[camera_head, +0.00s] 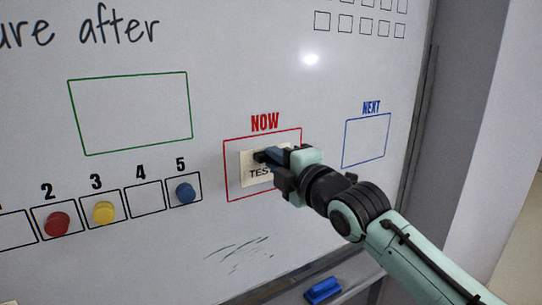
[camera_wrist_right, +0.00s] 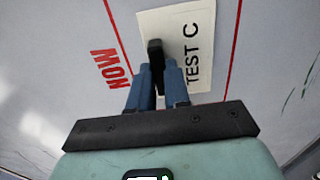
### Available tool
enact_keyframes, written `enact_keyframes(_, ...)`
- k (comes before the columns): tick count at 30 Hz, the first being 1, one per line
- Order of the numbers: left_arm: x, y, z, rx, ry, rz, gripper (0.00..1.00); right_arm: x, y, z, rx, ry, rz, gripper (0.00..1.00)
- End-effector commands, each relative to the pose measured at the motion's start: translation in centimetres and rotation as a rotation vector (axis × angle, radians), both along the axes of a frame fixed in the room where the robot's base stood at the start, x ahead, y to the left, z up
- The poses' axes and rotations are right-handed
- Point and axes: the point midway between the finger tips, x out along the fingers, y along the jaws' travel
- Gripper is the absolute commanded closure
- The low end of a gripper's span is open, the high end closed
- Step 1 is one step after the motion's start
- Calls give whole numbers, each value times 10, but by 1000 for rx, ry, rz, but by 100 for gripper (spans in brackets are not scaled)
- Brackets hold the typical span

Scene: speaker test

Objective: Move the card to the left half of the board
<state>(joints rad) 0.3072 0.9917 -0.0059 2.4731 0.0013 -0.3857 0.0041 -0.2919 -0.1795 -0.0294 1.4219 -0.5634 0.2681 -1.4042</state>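The card (camera_head: 247,169) is a pale rectangle with black lettering that starts "TES". It lies against the whiteboard inside the red box under the red word NOW. In the right wrist view the card (camera_wrist_right: 205,25) reads "TEST C" and has a black grip piece on it. My right gripper (camera_head: 268,156) is at the card and covers its right part. In the wrist view the blue fingers of my right gripper (camera_wrist_right: 158,82) stand close on both sides of the black piece, with no clear gap. My left gripper is not in view.
The whiteboard (camera_head: 215,80) has an empty green box (camera_head: 130,112) at upper left and an empty blue NEXT box (camera_head: 366,138) at right. Red (camera_head: 57,224), yellow (camera_head: 104,213) and blue (camera_head: 186,193) magnets sit in numbered boxes. A blue eraser (camera_head: 323,290) lies on the ledge below.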

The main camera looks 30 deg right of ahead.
Motion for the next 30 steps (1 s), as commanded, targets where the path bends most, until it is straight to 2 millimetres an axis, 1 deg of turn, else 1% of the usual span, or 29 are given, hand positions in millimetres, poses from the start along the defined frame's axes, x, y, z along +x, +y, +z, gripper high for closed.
enact_keyframes(1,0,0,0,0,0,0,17,0,0,0,0,0,0,93)
enact_keyframes(2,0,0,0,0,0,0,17,0,0,0,0,0,0,98)
enact_keyframes(3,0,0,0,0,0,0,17,0,0,0,0,0,0,100)
enact_keyframes(6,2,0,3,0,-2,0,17,0,0,2,0,-1,0,100)
enact_keyframes(14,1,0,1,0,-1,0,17,-1,0,1,0,-1,0,100)
enact_keyframes(30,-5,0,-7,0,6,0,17,-17,-1,1,0,0,1,100)
